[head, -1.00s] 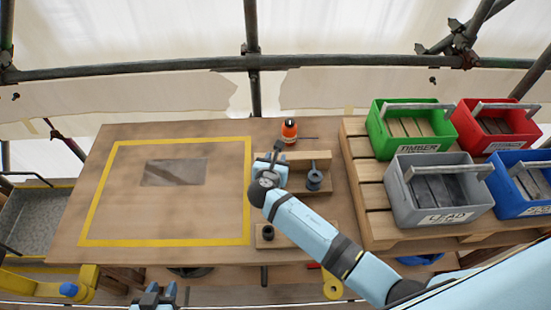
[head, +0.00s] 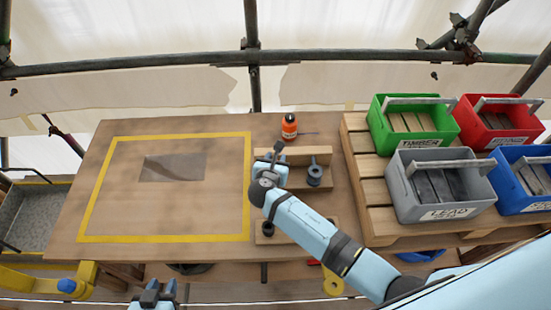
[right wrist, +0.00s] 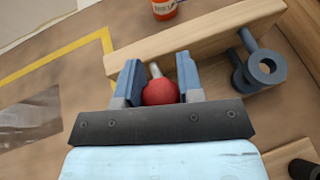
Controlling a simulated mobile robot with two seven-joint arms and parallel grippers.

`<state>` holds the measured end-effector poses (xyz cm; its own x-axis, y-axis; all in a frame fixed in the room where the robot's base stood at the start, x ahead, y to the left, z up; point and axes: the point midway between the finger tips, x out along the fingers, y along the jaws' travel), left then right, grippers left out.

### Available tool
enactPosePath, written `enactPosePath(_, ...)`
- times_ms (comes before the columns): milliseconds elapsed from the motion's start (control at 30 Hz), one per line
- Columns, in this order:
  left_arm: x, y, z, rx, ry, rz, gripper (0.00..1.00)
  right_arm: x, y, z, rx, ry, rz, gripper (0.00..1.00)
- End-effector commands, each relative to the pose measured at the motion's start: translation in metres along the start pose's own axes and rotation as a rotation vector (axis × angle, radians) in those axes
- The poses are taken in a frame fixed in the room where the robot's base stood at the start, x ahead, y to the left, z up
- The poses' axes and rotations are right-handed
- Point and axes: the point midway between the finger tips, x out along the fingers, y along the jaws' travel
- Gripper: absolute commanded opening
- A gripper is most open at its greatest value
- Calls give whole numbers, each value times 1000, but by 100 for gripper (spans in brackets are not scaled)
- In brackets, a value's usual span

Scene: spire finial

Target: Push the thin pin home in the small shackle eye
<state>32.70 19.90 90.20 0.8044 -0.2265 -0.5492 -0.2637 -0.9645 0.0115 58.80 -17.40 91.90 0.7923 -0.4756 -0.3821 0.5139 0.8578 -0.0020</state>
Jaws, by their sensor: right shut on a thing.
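My right gripper (right wrist: 160,82) is shut on a red ball-headed piece (right wrist: 160,93) with a short grey shank pointing away. I cannot tell whether its tip touches anything. It is just in front of a wooden stand (right wrist: 200,38), left of a grey-blue ring-shaped fitting (right wrist: 264,68), which may be a shackle eye. In the head view, that fitting (head: 314,172) sits on the stand, and my right gripper (head: 278,155) is left of it, its held piece hidden. I cannot make out a pin in an eye. My left gripper (head: 158,290) is low in the head view, apparently open and empty.
An orange bottle (head: 289,127) stands behind the stand. A dark ring (head: 267,229) sits on a small block in front. A yellow-taped area (head: 165,239) on the left of the bench (head: 75,225) is mostly clear. Grey (head: 440,190), green, red and blue crates stand right.

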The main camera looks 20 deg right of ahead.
Motion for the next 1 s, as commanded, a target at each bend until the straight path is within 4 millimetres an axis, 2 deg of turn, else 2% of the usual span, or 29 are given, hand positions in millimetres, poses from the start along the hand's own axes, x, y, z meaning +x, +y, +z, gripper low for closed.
enactPosePath(600,4,0,7,0,0,0,38,6,0,-14,1,-1,0,10)
enactPosePath(633,4,0,6,0,0,0,38,6,0,-13,1,-1,0,41)
enactPosePath(733,4,0,6,0,0,0,38,6,0,-13,1,-1,0,64)
enactPosePath(1000,4,0,6,0,0,0,38,6,0,-13,0,0,0,64)
